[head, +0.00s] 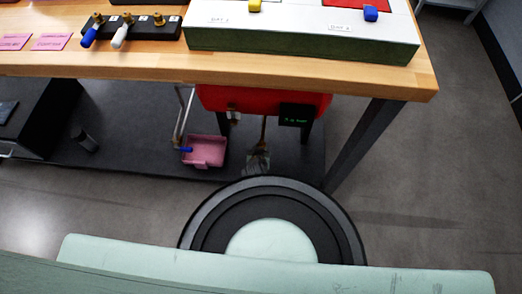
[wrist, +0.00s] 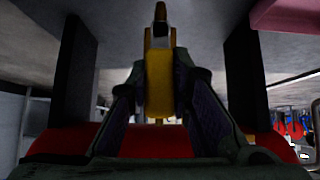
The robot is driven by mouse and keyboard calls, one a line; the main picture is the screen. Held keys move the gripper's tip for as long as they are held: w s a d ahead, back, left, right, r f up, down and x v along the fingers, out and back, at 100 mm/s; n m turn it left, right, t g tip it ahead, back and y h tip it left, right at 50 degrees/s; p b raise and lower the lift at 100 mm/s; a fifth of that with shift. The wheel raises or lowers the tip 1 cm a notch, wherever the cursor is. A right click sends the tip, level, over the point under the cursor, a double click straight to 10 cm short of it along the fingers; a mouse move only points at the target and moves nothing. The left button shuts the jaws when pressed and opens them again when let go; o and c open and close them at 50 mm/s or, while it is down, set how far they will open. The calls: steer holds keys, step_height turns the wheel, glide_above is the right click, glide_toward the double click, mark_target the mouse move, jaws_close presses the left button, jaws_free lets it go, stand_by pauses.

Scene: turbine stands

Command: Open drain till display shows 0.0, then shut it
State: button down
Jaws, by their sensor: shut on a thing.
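A red tank (head: 262,99) hangs under the workbench in the head view. A small black display (head: 296,115) with green characters is at its right; its reading is too small to make out. In the wrist view my gripper (wrist: 160,88) is shut on a yellow handle (wrist: 159,98), which stands between its two dark fingers. The handle appears to be the drain's. The red tank also shows behind the fingers in the wrist view (wrist: 60,150). I cannot tell the handle's open or shut position. My gripper is not clearly seen in the head view.
A pink tray (head: 204,151) stands on the dark lower shelf (head: 145,163), left of the tank. A dark slanted bench leg (head: 365,143) is at the right. The floor to the right is clear.

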steer(key=shift+w+r, duration=0.1)
steer(key=c, duration=1.4)
jaws_free()
steer(key=shift+c, duration=0.2)
step_height(320, 180, up, 10)
steer(key=shift+f, duration=0.1)
